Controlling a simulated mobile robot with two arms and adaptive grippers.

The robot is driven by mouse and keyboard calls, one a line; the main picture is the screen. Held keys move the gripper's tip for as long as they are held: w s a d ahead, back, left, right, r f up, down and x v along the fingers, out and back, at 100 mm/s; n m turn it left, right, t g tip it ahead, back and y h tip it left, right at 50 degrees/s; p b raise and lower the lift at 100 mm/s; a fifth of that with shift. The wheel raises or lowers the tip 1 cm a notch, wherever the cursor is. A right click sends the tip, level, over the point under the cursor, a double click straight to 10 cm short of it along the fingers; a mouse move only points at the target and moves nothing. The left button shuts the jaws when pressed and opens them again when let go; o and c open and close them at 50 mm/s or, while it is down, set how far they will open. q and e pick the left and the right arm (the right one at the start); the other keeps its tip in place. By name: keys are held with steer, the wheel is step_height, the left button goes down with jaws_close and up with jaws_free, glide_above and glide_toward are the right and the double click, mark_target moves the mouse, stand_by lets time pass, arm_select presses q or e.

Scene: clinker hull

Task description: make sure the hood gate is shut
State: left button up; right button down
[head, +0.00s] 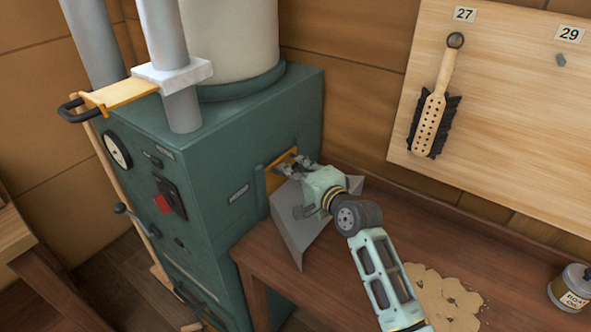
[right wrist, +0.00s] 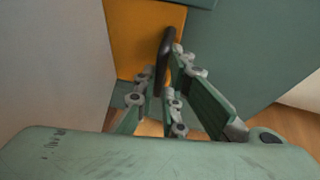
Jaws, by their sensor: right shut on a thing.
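An orange gate plate (head: 274,181) shows at the side of the green machine, at the grey sheet-metal hood (head: 297,232). My right gripper (head: 291,164) is at this plate, partly hiding it. In the right wrist view the orange plate (right wrist: 143,38) stands ahead, with a dark bar handle (right wrist: 163,62) in front of it. My right gripper (right wrist: 172,65) is shut on that handle. How far the plate is slid in or out cannot be told. My left gripper is not in view.
Another yellow slide (head: 122,93) with a black handle sticks out left from a pale block on the grey pipe. A wooden bench (head: 375,200) holds a sawdust heap (head: 445,300) and a jar (head: 572,288). A brush (head: 433,110) hangs on the pegboard.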

mark_target(296, 193)
stand_by(0.3)
step_height(296, 193, down, 4)
steer(key=shift+f+b, duration=0.15)
steer(key=shift+b, duration=1.05)
steer(key=c, duration=1.9)
jaws_free()
steer(key=shift+o, duration=0.2)
steer(key=v, duration=1.2)
